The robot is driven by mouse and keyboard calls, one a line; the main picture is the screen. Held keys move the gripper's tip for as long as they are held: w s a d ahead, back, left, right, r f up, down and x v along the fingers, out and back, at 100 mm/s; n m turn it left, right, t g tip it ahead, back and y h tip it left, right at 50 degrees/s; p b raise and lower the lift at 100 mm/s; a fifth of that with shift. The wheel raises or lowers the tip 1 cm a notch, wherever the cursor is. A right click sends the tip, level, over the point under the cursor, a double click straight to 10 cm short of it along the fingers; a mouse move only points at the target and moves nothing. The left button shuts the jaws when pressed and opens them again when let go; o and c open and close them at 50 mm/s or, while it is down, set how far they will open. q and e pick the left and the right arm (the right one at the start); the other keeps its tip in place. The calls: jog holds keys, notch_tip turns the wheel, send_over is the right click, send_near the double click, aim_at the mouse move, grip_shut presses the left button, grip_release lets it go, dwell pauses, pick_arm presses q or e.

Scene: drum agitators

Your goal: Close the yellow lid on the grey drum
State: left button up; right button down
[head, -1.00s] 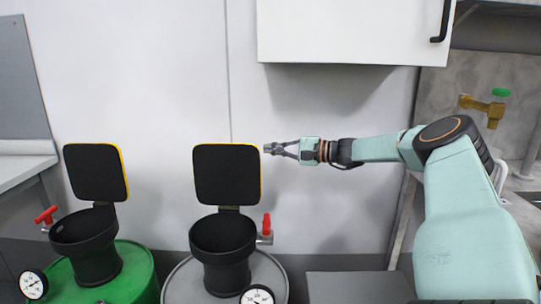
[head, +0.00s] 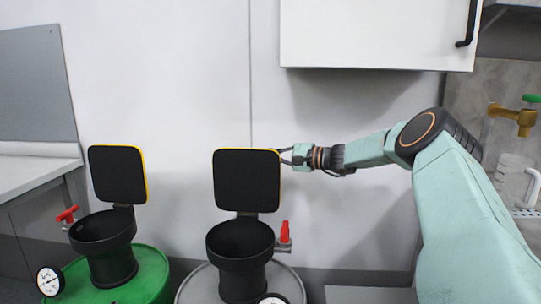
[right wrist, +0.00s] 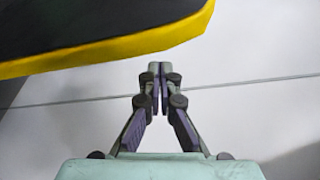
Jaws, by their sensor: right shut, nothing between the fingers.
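The lid (head: 247,181) of the grey drum (head: 199,288) stands open and upright behind the drum's black neck (head: 240,243). Its black inner face is towards me, with a thin yellow edge at the right. My right gripper (head: 282,156) is at the lid's upper right edge, and its fingertips seem partly hidden behind the lid. In the right wrist view the gripper (right wrist: 158,72) is shut and empty. The lid's yellow edge (right wrist: 120,48) is close by at upper left, with a small gap in the picture. My left gripper is not in view.
A green drum (head: 150,275) with its own open lid (head: 118,174) stands to the left. A red-handled valve (head: 285,233) is beside the grey drum's neck. A white cabinet (head: 375,35) hangs above my right arm. A brass tap (head: 512,115) is at right.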

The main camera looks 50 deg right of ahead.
jog(key=shift+s+a+r+p, duration=0.25)
jog(key=shift+s+a+p, duration=0.4)
jog(key=shift+a, duration=0.3)
jog(key=shift+w+f, duration=0.1)
jog(key=shift+b, duration=0.3)
